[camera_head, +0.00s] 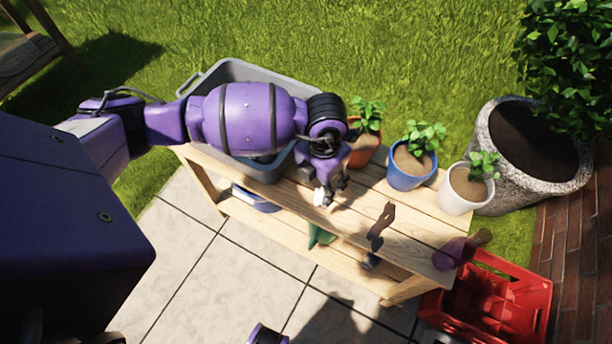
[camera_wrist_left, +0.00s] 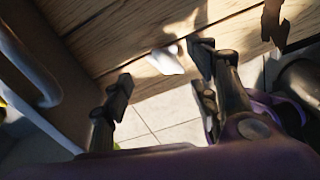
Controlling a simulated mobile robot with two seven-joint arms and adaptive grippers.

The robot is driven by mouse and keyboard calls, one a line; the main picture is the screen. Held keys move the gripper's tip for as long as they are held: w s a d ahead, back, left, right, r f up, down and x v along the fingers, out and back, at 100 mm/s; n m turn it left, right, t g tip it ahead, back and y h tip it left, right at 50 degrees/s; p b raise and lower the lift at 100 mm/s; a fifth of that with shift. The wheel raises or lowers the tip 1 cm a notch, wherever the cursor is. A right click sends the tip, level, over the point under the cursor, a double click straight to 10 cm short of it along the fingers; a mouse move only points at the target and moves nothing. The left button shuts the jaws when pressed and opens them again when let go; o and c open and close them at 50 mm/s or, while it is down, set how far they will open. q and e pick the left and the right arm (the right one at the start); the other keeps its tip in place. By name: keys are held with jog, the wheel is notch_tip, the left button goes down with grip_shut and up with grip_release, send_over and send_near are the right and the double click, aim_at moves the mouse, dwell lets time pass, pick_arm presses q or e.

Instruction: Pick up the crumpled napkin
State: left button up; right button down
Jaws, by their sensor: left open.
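The crumpled napkin (camera_head: 319,196) is a small white piece on the slatted wooden table (camera_head: 345,222), near its front edge. It also shows in the left wrist view (camera_wrist_left: 166,60), lying on the planks at the edge above the paving. My left gripper (camera_head: 331,187) reaches down over the table right at the napkin and partly hides it. In the left wrist view my left gripper (camera_wrist_left: 160,78) has its fingers spread apart, with the napkin beyond and between them, nearer the right-hand finger. Whether a finger touches it, I cannot tell.
A grey bin (camera_head: 262,72) stands behind my left arm. Potted plants in orange (camera_head: 361,150), blue (camera_head: 411,176) and white (camera_head: 458,190) pots line the table's back. A red crate (camera_head: 500,300) stands at right.

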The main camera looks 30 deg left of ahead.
aim_at(321, 192)
pick_arm(q)
jog(key=f, duration=0.4)
jog(key=shift+d+f, duration=0.15)
jog(key=shift+d, duration=0.05)
jog(key=shift+c, duration=0.5)
jog(key=c, duration=0.6)
